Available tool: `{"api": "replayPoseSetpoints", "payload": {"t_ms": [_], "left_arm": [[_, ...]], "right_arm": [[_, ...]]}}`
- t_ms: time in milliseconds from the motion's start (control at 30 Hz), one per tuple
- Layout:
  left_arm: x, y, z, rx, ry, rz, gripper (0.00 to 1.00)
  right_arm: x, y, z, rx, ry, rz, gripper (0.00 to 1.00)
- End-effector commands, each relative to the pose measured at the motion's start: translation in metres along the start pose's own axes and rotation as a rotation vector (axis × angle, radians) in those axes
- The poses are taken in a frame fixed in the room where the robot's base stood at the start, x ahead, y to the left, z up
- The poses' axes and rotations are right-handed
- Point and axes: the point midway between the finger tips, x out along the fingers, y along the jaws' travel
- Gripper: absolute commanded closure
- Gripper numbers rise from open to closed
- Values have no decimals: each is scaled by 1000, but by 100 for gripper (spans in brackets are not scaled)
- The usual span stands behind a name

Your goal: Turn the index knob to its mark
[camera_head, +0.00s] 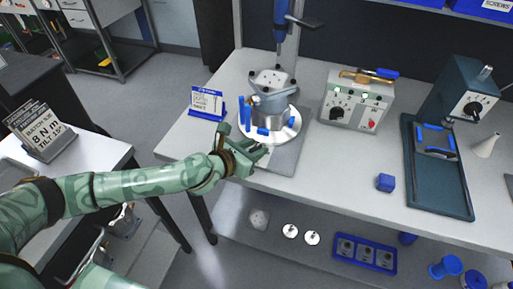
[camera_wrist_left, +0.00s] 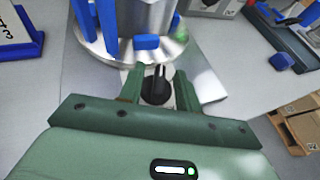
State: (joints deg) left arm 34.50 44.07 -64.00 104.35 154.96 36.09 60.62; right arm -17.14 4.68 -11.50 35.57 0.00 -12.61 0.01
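The index knob (camera_wrist_left: 156,88) is black with a raised grip and a light pointer line, which points roughly up in the left wrist view. It sits on a pale plate in front of the round metal turntable (camera_wrist_left: 172,56). My left gripper (camera_wrist_left: 157,84) is open, with one green finger on each side of the knob and what looks like a gap to each. In the head view my left gripper (camera_head: 254,154) is at the front of the turntable (camera_head: 284,134) and hides the knob. I cannot make out the mark. My right gripper is not in view.
A metal housing (camera_head: 272,100) stands on the turntable among blue clamps, under a blue spindle (camera_head: 281,25). A blue-footed sign (camera_head: 207,103) stands left. A control box (camera_head: 355,100), a blue block (camera_head: 385,182) and a dark tray (camera_head: 455,190) are right. The front bench between is clear.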

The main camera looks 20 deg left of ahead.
Motion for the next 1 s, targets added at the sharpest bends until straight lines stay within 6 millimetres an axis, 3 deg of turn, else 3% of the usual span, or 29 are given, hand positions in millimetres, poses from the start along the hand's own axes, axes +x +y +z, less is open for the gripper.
{"api": "replayPoseSetpoints", "payload": {"t_ms": [133,400,533,1000], "left_arm": [[10,0,0,0,0,0,66],[11,0,1,0,-1,0,66],[11,0,1,0,-1,0,100],[10,-1,2,-31,0,66,100]], "right_arm": [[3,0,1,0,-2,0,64],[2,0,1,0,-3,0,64],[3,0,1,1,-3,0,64],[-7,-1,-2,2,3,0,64]]}}
